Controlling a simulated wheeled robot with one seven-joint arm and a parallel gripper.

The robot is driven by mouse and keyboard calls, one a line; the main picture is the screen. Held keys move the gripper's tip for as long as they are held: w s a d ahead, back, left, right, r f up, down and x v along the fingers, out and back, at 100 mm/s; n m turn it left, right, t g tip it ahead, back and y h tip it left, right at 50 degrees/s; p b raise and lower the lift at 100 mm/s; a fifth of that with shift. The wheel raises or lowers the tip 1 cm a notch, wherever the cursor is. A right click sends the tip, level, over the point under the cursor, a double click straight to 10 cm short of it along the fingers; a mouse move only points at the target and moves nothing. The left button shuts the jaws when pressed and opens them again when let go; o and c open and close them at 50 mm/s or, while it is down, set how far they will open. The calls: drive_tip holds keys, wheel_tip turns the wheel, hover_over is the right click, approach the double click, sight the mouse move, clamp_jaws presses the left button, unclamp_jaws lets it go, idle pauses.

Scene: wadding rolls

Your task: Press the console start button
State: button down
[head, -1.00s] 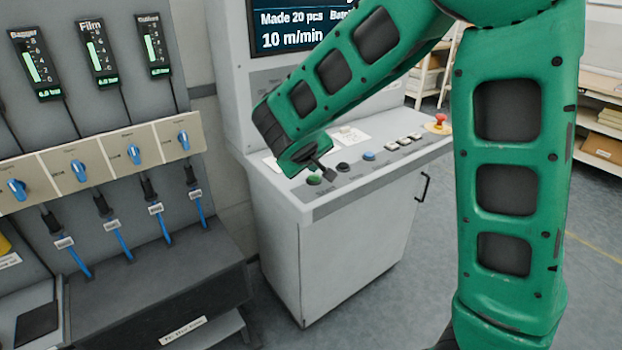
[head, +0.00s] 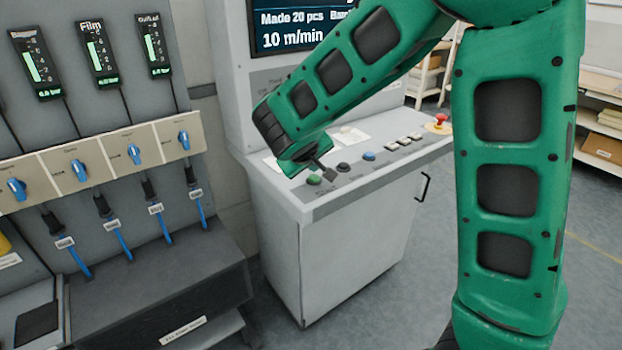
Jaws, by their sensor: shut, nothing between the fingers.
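The console (head: 350,250) is a light grey cabinet with a sloped top and a row of buttons along its front edge. A green button (head: 314,180) sits at the left end of the row; I take it to be the start button. My gripper (head: 329,176) is a small dark tip at the end of the green arm. It is shut and empty, over the panel just right of the green button. I cannot tell whether it touches the panel.
A black button (head: 343,167), a blue button (head: 369,156), several white ones and a red emergency stop (head: 440,120) continue the row rightward. A screen (head: 300,25) rises behind. A grey panel with blue valves (head: 134,154) stands left. Floor on the right is clear.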

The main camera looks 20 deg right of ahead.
sight(314, 179)
drive_tip(key=shift+f, duration=0.2)
drive_tip(key=shift+f, duration=0.15)
idle(0.3)
drive_tip(key=shift+f, duration=0.45)
idle(0.7)
drive_tip(key=shift+r, duration=0.85)
drive_tip(key=shift+r, duration=2.55)
